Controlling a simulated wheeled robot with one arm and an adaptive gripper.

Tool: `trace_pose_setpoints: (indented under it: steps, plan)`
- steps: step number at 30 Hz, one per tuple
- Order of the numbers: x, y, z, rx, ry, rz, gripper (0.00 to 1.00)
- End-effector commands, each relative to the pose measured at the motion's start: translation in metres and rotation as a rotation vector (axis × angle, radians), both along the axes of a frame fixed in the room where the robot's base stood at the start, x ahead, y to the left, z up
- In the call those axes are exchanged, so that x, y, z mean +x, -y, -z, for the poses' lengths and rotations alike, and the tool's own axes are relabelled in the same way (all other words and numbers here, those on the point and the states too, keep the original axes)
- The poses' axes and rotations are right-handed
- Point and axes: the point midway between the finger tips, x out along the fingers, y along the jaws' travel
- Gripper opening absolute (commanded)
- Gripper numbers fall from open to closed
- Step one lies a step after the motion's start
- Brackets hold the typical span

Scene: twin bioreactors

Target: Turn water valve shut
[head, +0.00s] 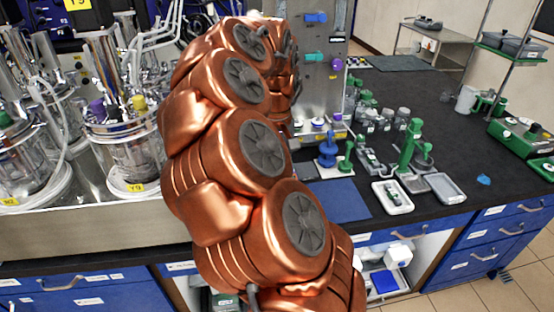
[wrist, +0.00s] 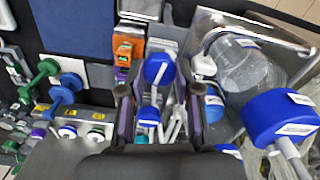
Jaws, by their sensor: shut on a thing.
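My gripper (wrist: 158,96) shows in the wrist view, with its dark fingers on either side of a narrow gap. A blue-topped piece with pale stems (wrist: 159,69) lies between the fingers, and my gripper is shut on it. A second blue knob (wrist: 148,116) is just below it. I cannot tell for sure which is the water valve. In the head view, a blue handle (head: 316,17), a teal handle (head: 314,56) and a purple knob (head: 335,65) sit on a grey upright panel. My copper arm hides the gripper and its grip point there.
Glass bioreactor vessels (head: 122,150) stand left of my arm. Blue and green valve pieces (head: 328,148) and trays (head: 392,197) occupy the black bench, with bare patches between.

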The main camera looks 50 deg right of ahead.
Motion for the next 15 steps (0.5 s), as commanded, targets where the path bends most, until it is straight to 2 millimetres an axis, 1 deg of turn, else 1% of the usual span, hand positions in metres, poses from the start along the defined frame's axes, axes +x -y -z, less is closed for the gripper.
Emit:
trace_pose_setpoints:
  steps: [15]
  plan:
    - [0.0003, 0.0007, -0.0004, 0.0, 0.001, 0.463, 0.0]
